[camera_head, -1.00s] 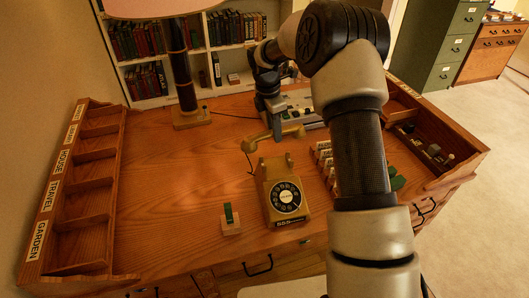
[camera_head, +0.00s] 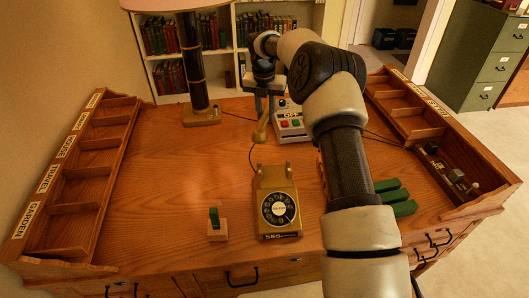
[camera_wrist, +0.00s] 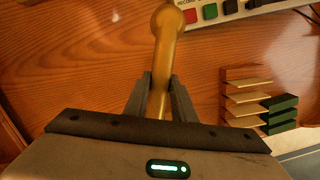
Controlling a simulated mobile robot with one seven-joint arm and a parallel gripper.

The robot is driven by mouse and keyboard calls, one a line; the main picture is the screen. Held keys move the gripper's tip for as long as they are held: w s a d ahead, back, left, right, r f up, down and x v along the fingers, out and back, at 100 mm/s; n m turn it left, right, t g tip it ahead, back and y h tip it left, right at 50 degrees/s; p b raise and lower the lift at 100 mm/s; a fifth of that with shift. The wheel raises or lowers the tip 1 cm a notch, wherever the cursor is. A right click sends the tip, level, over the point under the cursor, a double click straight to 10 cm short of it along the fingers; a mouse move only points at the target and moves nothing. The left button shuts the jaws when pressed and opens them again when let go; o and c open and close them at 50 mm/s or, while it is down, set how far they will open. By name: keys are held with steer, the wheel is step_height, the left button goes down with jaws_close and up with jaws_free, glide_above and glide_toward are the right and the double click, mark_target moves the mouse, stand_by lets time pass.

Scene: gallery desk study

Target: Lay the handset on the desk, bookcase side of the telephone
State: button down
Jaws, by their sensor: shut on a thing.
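The tan telephone (camera_head: 277,207) with a black dial stands on the desk (camera_head: 170,160), its cradle empty. My gripper (camera_head: 263,104) is on the bookcase side of the telephone and is shut on the tan handset (camera_head: 261,129). The handset now points roughly from the bookcase toward the telephone, and a dark cord hangs from its near end. In the wrist view the handset (camera_wrist: 168,50) runs up between the two fingers of my gripper (camera_wrist: 159,85), its round end over bare wood. I cannot tell whether it touches the desk. The bookcase (camera_head: 225,87) stands behind the desk.
A control box (camera_head: 290,122) with red and green buttons is close right of the handset. A lamp (camera_head: 193,75) stands at the back left. A small block with a green piece (camera_head: 216,222) is left of the telephone. Desk left of the handset is clear.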

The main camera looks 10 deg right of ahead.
step_height(320, 180, down, 9)
steer(key=shift+f, duration=0.2)
stand_by(0.3)
steer(key=shift+f+b, duration=0.4)
steer(key=shift+f, duration=0.2)
steer(key=c, duration=1.5)
jaws_free()
steer(key=shift+r, duration=0.1)
